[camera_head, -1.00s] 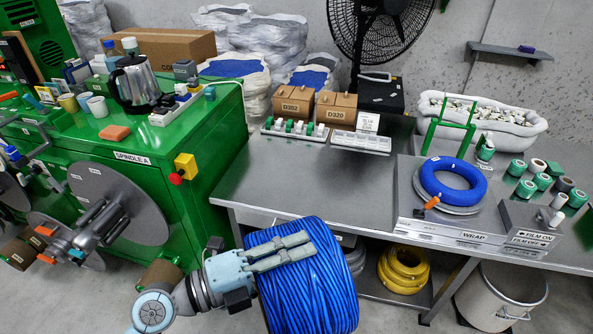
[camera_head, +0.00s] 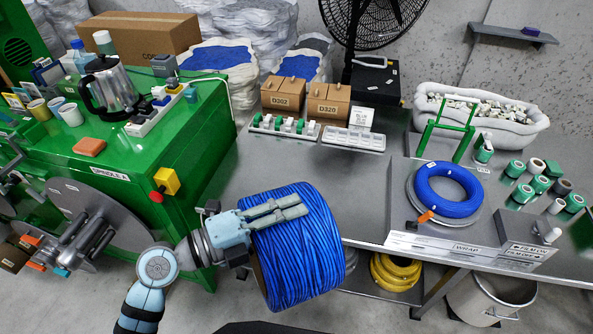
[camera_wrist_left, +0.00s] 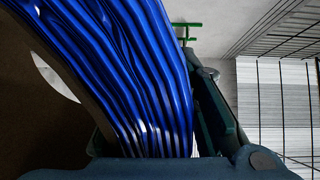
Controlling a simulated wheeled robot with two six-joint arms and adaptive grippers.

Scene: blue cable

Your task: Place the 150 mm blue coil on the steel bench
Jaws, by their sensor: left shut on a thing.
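The large blue coil (camera_head: 297,250) is held in my left gripper (camera_head: 276,213), whose grey fingers lie along its near upper side in the head view. In the left wrist view the blue coil (camera_wrist_left: 130,75) fills the left half, and a dark finger (camera_wrist_left: 215,110) presses beside it. In the head view the coil overlaps the front edge of the steel bench (camera_head: 260,165); whether it touches the bench I cannot tell. My right gripper is not in view.
A smaller blue ring (camera_head: 447,187) lies on the wrap station (camera_head: 425,235) at the right. Cardboard boxes (camera_head: 328,108) and switch strips (camera_head: 285,128) stand at the bench back. The green machine (camera_head: 185,140) is at left. Yellow coils (camera_head: 395,270) sit on the lower shelf.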

